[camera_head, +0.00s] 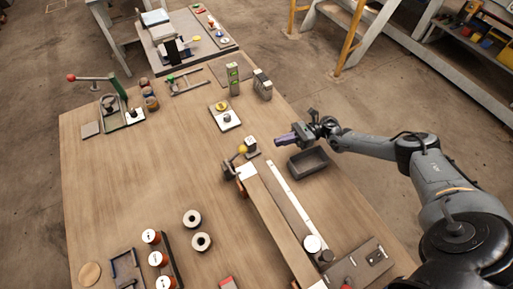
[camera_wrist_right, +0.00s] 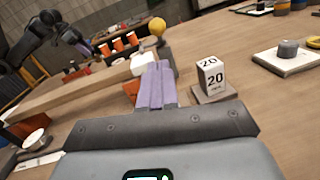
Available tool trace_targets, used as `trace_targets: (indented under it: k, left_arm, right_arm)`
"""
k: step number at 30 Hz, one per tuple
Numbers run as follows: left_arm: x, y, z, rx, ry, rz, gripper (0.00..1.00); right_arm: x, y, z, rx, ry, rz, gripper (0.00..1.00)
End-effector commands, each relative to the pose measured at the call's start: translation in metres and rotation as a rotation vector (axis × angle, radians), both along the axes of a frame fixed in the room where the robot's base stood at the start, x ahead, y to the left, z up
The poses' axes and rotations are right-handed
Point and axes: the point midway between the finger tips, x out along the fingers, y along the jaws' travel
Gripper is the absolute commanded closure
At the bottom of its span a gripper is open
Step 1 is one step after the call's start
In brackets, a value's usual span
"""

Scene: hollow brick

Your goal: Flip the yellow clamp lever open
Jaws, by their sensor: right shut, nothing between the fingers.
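The yellow clamp lever knob (camera_head: 242,149) is a round ball at the far end of the long wooden beam, beside the dark clamp body (camera_head: 229,170). In the right wrist view the yellow knob (camera_wrist_right: 157,25) stands at the top of a dark upright part, beyond my fingers. My right gripper (camera_head: 279,140) has purple fingers, shut and empty, above the table to the right of the knob and apart from it. Its fingers (camera_wrist_right: 157,85) show pressed together in the wrist view. My left gripper (camera_wrist_right: 86,47) shows small and dim in the wrist view; its jaws are unclear.
A cube marked 20 (camera_wrist_right: 210,75) stands on a small base close to the clamp, right of the fingers in the wrist view. A dark open tray (camera_head: 308,162) lies below my right gripper. The wooden beam (camera_head: 268,215) runs toward the front. The table's left middle is clear.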

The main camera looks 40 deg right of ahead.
Motion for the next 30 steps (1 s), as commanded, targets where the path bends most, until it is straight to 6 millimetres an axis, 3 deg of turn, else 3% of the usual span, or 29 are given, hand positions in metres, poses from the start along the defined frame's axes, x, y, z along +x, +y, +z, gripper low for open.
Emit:
trace_targets:
  k: [8, 21, 30]
  left_arm:
    - [0.000, 0.000, 0.008, 0.000, 0.000, 0.000, 0.40]
    - [0.000, 0.000, 0.025, 0.001, 0.001, 0.000, 0.40]
    - [-0.001, 0.000, 0.027, 0.002, 0.002, -0.001, 0.40]
  right_arm:
    - [0.007, 0.020, 0.004, 0.003, 0.000, 0.003, 1.00]
    - [0.031, 0.079, 0.006, 0.002, 0.000, 0.002, 1.00]
    - [0.036, 0.093, 0.006, 0.002, 0.002, 0.000, 1.00]
